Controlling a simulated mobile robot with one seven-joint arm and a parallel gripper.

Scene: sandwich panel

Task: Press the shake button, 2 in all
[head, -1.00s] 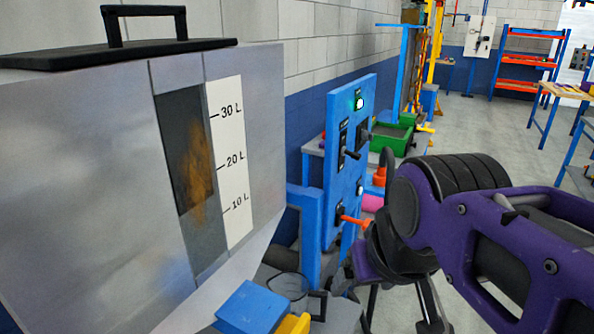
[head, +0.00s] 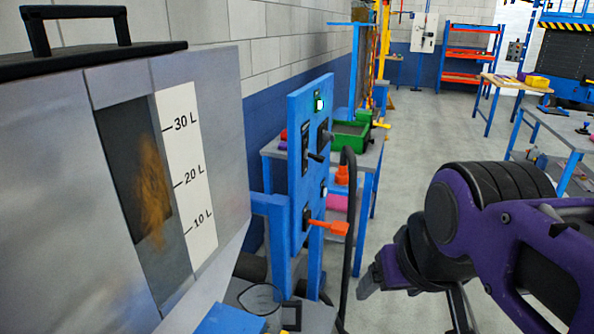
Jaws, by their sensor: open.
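The blue control panel (head: 297,175) stands upright just right of the grey tank in the head view. It carries a lit green button or lamp (head: 319,102) at the top, dark levers (head: 316,157) below that, a small pale button (head: 323,188) and an orange handle (head: 330,227). I cannot read the labels, so I cannot tell which one is the shake button. My gripper (head: 412,300) is open and empty, low and to the right of the panel, apart from it. Part of it is hidden behind my purple arm.
The grey tank (head: 60,200) with a litre scale (head: 186,170) fills the left. A table with a green bin (head: 349,136) stands behind the panel. A dark hose (head: 347,240) rises beside the panel. The floor (head: 425,130) to the right is clear, with workbenches (head: 560,128) beyond.

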